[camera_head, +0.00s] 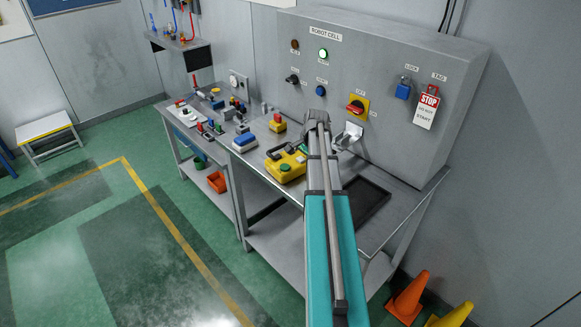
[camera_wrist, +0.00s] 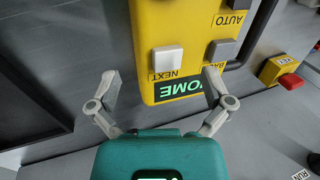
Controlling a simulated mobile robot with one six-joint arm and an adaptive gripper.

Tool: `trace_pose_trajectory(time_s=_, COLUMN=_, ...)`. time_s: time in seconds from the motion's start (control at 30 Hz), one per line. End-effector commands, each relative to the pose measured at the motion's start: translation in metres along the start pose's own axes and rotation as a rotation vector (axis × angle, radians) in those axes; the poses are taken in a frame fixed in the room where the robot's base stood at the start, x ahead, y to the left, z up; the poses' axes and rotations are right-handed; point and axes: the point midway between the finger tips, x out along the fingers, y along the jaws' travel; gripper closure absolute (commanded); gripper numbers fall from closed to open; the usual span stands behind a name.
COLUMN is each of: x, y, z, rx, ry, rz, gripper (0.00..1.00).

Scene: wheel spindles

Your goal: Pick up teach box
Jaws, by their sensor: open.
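The yellow teach box (camera_head: 283,172) lies on the grey bench in the head view, left of my arm, with a green button on top. My gripper (camera_wrist: 161,80) is open and empty. Its fingertips are spread to either side of the box's near end in the picture. Whether they touch it I cannot tell. In the head view my arm hides the gripper.
A black tray (camera_head: 372,196) lies right of my arm; it also shows in the wrist view (camera_wrist: 25,110). A red button on a yellow base (camera_wrist: 285,69) sits right of the box. The ROBOT CELL cabinet (camera_head: 410,60) stands behind. A blue-and-white item (camera_head: 245,142) lies left.

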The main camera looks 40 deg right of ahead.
Motion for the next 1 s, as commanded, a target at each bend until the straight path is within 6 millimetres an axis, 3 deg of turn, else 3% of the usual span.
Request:
trace_pose_trajectory(time_s=0.33, x=0.027, y=0.002, z=0.0, rx=0.0, ry=0.0, rz=0.0, gripper=0.0)
trace_pose_trajectory(time_s=1.0, x=0.028, y=0.001, z=0.0, rx=0.0, ry=0.0, rz=0.0, gripper=0.0)
